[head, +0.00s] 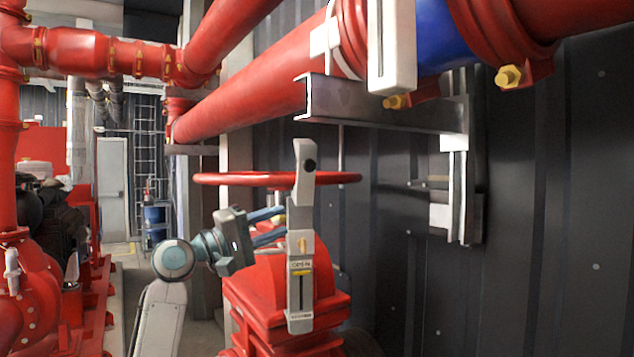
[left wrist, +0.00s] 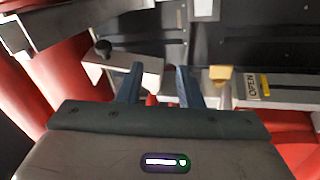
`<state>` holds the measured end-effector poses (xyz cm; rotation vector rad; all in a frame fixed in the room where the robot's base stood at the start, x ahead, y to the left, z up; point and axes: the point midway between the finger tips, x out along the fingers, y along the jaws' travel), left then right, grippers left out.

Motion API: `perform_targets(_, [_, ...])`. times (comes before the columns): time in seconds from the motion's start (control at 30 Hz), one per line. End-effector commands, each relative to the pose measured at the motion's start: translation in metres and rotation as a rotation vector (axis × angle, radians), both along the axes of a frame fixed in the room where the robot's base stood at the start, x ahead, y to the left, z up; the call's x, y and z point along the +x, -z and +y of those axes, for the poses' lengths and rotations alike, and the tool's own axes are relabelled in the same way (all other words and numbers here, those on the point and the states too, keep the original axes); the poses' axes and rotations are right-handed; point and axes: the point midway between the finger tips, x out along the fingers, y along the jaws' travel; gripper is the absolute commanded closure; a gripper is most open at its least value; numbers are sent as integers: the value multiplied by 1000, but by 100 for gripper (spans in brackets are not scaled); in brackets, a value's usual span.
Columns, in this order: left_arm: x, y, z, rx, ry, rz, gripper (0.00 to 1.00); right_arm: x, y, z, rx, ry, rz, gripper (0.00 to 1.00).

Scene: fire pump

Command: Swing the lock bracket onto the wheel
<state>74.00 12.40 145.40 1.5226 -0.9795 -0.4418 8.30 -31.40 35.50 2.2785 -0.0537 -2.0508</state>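The red handwheel (head: 235,179) lies level above the red valve body (head: 265,285). The grey lock bracket (head: 302,200) stands upright in front of the wheel's near rim, its upper end bent and carrying a black knob. I cannot tell whether it touches the rim. It also shows in the left wrist view (left wrist: 128,68). A grey plate marked OPEN (head: 300,290) is below it, with a brass knob (left wrist: 220,74) above the label. My left gripper (head: 284,224) is just left of the bracket, its blue fingers apart, pointing at it. My right gripper is not in view.
A large red pipe (head: 240,95) and a grey steel support beam (head: 385,105) run above the wheel. The dark ribbed wall (head: 540,200) is behind on the right. Red pump equipment (head: 30,290) stands at the left, with open floor between.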

Motion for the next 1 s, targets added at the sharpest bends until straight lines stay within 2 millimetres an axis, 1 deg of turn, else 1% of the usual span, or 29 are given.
perform_targets(0.03, [-2,-25,-1,-33,21,-11,67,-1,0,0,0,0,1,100])
perform_targets(0.1, [-5,-49,-1,-74,49,-15,67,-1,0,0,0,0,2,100])
perform_targets(0.2, [-9,-73,-1,-112,77,-19,67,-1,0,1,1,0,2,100])
perform_targets(0.23, [-9,-78,-2,-119,81,-19,67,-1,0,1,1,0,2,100])
perform_targets(0.37, [-6,-90,-8,-134,92,-19,67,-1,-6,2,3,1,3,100])
perform_targets(0.47, [1,-97,-20,-133,92,-18,67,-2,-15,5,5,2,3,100])
perform_targets(0.7, [25,-114,-57,-132,91,-15,67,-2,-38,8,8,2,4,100])
perform_targets(0.9, [39,-122,-79,-132,90,-18,67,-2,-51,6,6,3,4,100])
perform_targets(1.0, [42,-123,-84,-131,89,-18,67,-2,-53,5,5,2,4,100])
